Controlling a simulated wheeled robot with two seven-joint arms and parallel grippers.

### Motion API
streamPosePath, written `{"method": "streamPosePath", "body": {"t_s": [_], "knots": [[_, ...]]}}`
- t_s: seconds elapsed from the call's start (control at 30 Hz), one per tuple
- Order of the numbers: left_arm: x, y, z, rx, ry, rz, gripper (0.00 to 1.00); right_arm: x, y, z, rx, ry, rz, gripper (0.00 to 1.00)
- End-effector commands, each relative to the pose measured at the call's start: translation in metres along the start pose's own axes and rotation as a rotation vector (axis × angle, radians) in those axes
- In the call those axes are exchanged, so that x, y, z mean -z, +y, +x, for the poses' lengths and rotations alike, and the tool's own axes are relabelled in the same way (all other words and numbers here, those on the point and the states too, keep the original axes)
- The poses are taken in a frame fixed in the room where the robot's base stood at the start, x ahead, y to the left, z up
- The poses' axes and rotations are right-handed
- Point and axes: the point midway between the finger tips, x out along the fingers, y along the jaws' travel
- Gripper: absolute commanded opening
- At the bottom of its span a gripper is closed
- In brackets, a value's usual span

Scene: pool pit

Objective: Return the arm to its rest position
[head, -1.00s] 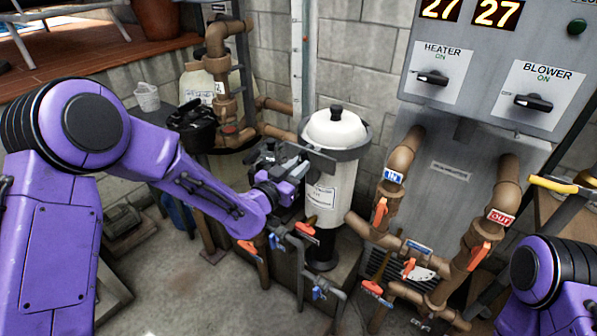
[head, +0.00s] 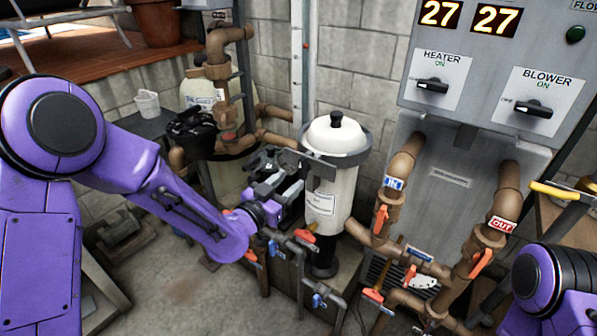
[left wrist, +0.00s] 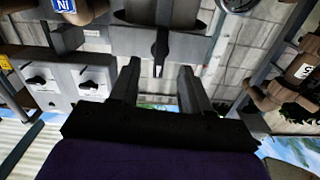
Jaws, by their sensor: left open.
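My left arm (head: 175,195) comes in from the left in the head view, bent at a large purple joint. My left gripper (head: 276,165) is open and empty, held in front and to the left of the white canister (head: 342,185). In the left wrist view the two fingers of the gripper (left wrist: 159,72) stand apart with nothing between them. I cannot tell how wide the gap is between gripper and canister. Part of my right arm (head: 555,285) shows at the lower right; its gripper is out of view.
Brown pipes with orange-handled valves (head: 381,220) stand right of the canister. A grey control panel (head: 490,75) hangs at the upper right. Grey pipes (head: 300,262) lie below my left gripper. A black-topped pump (head: 192,122) is behind the arm. Bare floor (head: 185,290) is at the lower left.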

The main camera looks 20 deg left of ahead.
Motion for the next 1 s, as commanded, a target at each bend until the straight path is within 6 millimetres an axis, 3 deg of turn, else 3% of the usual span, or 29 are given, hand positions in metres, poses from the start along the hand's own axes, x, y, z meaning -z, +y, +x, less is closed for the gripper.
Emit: {"method": "streamPosePath", "body": {"t_s": [0.2, 0.47, 0.57, 0.67, 0.7, 0.77, 0.9, 1.0], "knots": [[0.0, 0.0, -0.024, 0.0, 0.001, -0.001, 0.47, -0.001, 0.0, 0.003, 0.0, 0.0, 0.0, 0.47], [0.0, 0.0, -0.025, -0.001, 0.001, -0.009, 0.47, -0.001, 0.0, 0.003, 0.0, 0.0, 0.0, 0.47], [-0.009, -0.007, -0.027, 0.048, -0.041, -0.136, 0.47, -0.001, 0.0, 0.003, 0.0, 0.0, 0.0, 0.47], [-0.07, -0.025, -0.055, 0.226, -0.211, -0.364, 0.47, -0.001, 0.0, 0.003, 0.0, 0.0, 0.0, 0.47], [-0.103, -0.027, -0.072, 0.295, -0.293, -0.432, 0.47, -0.001, 0.0, 0.003, 0.0, 0.0, 0.0, 0.47], [-0.15, -0.028, -0.104, 0.4, -0.412, -0.515, 0.47, -0.001, 0.0, 0.003, 0.0, 0.0, 0.0, 0.47], [-0.242, -0.02, -0.195, 0.634, -0.676, -0.622, 0.47, -0.001, 0.0, 0.003, 0.0, 0.0, 0.0, 0.47], [-0.288, -0.009, -0.268, 0.772, -0.855, -0.628, 0.47, -0.001, 0.0, 0.003, 0.0, 0.0, 0.0, 0.47]]}}
